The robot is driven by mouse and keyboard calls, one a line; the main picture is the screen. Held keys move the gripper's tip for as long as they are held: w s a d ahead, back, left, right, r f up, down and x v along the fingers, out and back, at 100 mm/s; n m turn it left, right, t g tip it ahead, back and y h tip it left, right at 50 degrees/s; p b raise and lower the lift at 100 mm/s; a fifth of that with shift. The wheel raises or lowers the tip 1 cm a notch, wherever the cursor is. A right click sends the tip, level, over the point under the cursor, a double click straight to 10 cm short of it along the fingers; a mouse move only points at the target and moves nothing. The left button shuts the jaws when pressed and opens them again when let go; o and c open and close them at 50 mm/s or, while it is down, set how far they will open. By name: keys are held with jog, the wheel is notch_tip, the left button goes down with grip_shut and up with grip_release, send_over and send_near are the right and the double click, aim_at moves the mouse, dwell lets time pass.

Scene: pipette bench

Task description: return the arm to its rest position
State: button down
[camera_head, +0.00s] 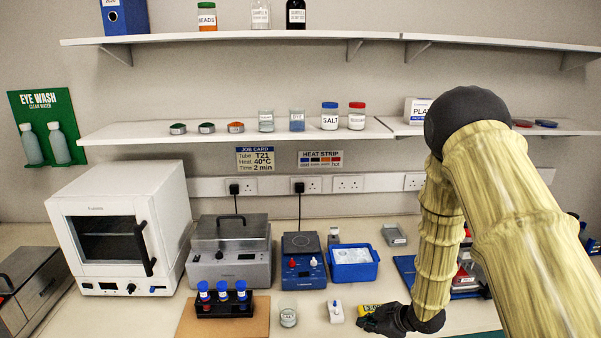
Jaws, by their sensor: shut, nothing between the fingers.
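My arm (437,220) comes in from the right, with a bamboo-like surface and dark joints, and bends down to the bench. My gripper (370,324) is dark, shut and empty, low over the bench near the front edge of the picture. A small yellow item (368,309) lies right behind the gripper and is partly hidden by it. I cannot tell whether they touch.
A tube rack (224,308) with blue-capped tubes, a small jar (288,317) and a white device (336,311) stand left of the gripper. Behind are a blue tray (353,275), a blue device (304,275) and a white oven (120,235). Shelves (240,133) run above.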

jog(key=s+f+m+g+h, duration=0.15)
jog(key=s+f+m, duration=0.25)
jog(key=s+f, duration=0.5)
jog(key=s+f+m+g+h, duration=0.15)
jog(key=s+f+m, duration=0.3)
jog(key=s, duration=0.85)
jog(key=s+d+f+m+g+h, duration=0.1)
jog(key=s+m+g, duration=0.15)
jog(key=s, duration=0.75)
jog(key=s+f+m+g+h, duration=0.1)
jog(key=s+f+m, duration=0.15)
jog(key=s, duration=0.65)
notch_tip(320, 180, down, 12)
jog(key=s+m+b, duration=0.1)
jog(key=b, duration=1.1)
jog(key=shift+d+r+h, duration=0.15)
jog(key=shift+r+h, duration=0.1)
jog(key=shift+h, duration=0.05)
jog(key=shift+s, duration=0.1)
